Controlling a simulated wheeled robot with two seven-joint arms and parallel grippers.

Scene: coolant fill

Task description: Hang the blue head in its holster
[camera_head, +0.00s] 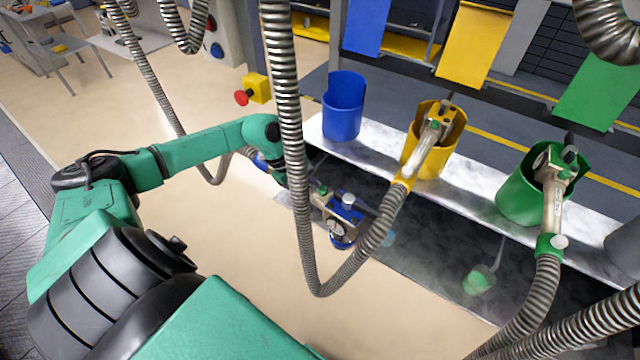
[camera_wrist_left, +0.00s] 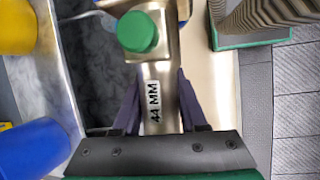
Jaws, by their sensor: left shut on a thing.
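The blue head (camera_head: 346,212) is a metal nozzle with blue parts, held over the dark trough. My left gripper (camera_head: 308,189) is shut on its metal body, partly hidden behind a hanging hose. In the left wrist view, the fingers (camera_wrist_left: 156,98) grip the body of the head (camera_wrist_left: 154,72), which bears a "44 MM" label and a green cap. The blue holster (camera_head: 343,108) is an empty open cup on the pale ledge, above and apart from the head. It also shows at lower left in the left wrist view (camera_wrist_left: 38,148). My right gripper is not in view.
The yellow holster (camera_head: 455,165) and green holster (camera_head: 515,200) each hold a head. A ribbed hose (camera_head: 290,100) hangs in front of my left gripper and loops up to the yellow head. A red button on a yellow box (camera_head: 257,88) stands left of the blue holster.

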